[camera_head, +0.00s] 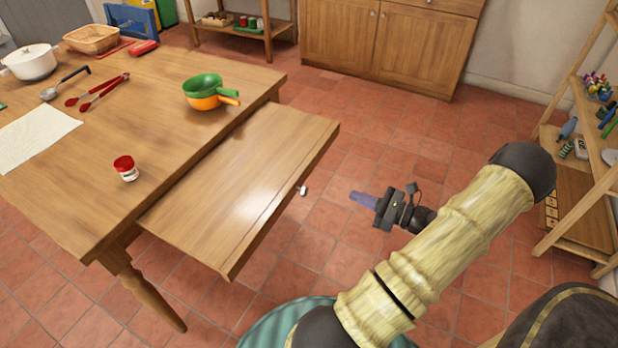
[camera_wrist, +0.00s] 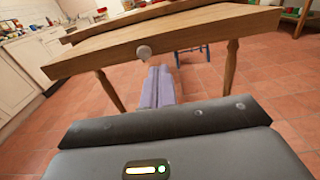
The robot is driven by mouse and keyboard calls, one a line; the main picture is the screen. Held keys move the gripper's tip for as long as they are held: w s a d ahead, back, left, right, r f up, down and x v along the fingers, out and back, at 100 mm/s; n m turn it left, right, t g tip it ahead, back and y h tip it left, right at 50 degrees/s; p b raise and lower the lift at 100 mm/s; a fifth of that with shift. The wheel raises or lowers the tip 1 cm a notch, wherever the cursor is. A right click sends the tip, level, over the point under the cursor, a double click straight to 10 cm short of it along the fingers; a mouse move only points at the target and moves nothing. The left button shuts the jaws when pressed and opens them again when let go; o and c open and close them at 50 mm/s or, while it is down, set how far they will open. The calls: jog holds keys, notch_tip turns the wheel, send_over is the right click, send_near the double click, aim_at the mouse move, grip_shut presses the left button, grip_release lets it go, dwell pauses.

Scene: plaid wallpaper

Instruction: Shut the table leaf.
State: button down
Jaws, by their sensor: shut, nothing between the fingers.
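The table leaf (camera_head: 245,185) is a flat wooden board that sticks out from the right side of the wooden table (camera_head: 60,215), a little below its top. A small white knob (camera_head: 302,190) is on the leaf's outer edge. In the wrist view the leaf's front edge (camera_wrist: 190,42) spans the upper part, with the round knob (camera_wrist: 143,52) near its middle. My gripper (camera_head: 352,196) is shut and empty, to the right of the knob and apart from it. In the wrist view its purple fingers (camera_wrist: 158,80) are together, just below the knob in the picture.
The leaf's top is bare. A wooden shelf (camera_head: 575,170) stands at right; tiled floor between is clear.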

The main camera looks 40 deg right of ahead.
aim_at(303, 176)
dwell(0.3)
jog(key=b+x, duration=0.2)
jog(key=x, duration=1.2)
